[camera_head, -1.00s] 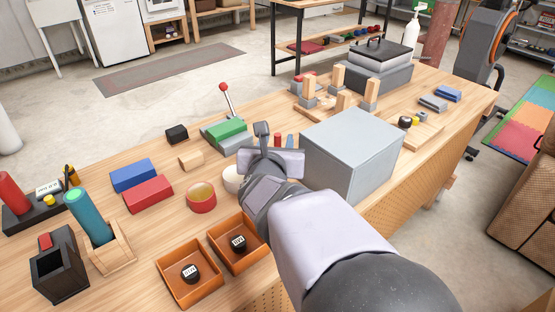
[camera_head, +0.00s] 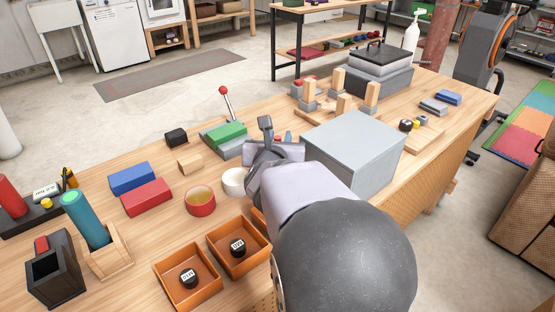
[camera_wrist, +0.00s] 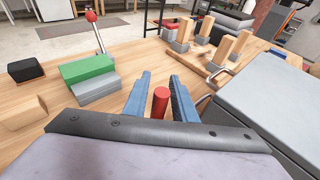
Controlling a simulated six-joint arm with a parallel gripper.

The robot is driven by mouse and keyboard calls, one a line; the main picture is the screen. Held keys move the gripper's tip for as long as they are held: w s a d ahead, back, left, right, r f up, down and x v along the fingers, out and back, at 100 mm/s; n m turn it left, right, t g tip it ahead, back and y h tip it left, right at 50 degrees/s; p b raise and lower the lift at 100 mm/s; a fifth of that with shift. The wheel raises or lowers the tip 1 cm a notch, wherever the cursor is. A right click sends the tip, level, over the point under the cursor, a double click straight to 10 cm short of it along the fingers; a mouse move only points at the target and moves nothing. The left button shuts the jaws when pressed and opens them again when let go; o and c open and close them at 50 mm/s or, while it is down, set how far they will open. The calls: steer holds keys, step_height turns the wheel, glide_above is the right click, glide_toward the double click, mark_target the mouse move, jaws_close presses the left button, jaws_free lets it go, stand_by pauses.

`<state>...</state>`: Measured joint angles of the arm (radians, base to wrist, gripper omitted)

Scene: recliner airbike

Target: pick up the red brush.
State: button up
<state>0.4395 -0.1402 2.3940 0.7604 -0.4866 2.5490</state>
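No thing in view is clearly shaped like a brush. A small upright red cylinder (camera_wrist: 160,103), possibly the red brush's handle, stands between the two blue fingers of my gripper (camera_wrist: 160,77) in the wrist view. The fingers are open, with gaps on both sides of the cylinder. Its lower end is hidden behind my gripper's body. A red block (camera_head: 147,196) lies at the left beside a blue block (camera_head: 132,177).
The large grey box (camera_head: 352,150) stands close on my gripper's right. A green and grey block with a red-knobbed lever (camera_head: 224,132) stands to the left. Wooden pegs (camera_head: 371,93) stand behind. A white round container (camera_head: 233,181) and orange trays (camera_head: 188,302) are nearer.

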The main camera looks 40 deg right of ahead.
jaws_close()
step_height(320, 180, up, 10)
steer(key=p, duration=0.5)
